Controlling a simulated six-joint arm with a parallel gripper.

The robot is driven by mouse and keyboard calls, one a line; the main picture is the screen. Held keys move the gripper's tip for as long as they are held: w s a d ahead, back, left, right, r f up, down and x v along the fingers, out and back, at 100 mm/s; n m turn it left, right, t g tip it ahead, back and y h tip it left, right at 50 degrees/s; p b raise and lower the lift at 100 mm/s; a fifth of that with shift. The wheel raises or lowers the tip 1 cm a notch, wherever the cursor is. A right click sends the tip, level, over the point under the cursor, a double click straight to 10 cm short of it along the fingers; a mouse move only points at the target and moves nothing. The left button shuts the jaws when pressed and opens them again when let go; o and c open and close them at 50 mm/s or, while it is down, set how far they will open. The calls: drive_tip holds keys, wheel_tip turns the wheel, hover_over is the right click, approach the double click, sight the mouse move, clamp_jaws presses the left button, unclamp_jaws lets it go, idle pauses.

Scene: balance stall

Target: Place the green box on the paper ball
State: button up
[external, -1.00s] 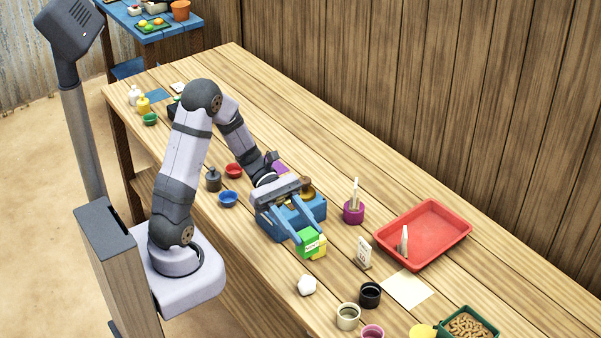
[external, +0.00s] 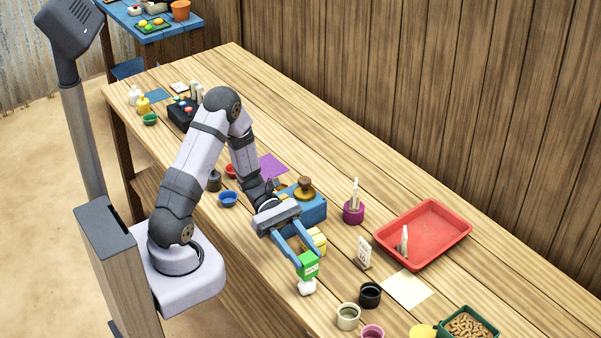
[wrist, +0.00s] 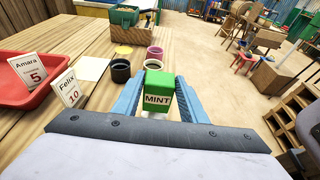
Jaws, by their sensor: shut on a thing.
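The green box (external: 308,269) carries a white label, which reads MINT in the wrist view (wrist: 157,98). My gripper (external: 300,257) is shut on the green box, with a blue finger on each side of it. The white paper ball (external: 306,287) is on the table directly below the box in the external view. The box's lower edge overlaps the ball's top there; I cannot tell if they touch. In the wrist view the box hides most of the ball, and only a little white shows beneath it.
A yellow box (external: 316,240) and a blue balance (external: 305,207) stand behind my gripper. A black cup (external: 370,295) and a cream cup (external: 348,316) stand to the right of the ball. The table left of the ball is clear.

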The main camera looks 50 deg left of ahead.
drive_tip(key=shift+f, duration=0.55)
drive_tip(key=shift+f, duration=0.1)
drive_tip(key=o, duration=1.1)
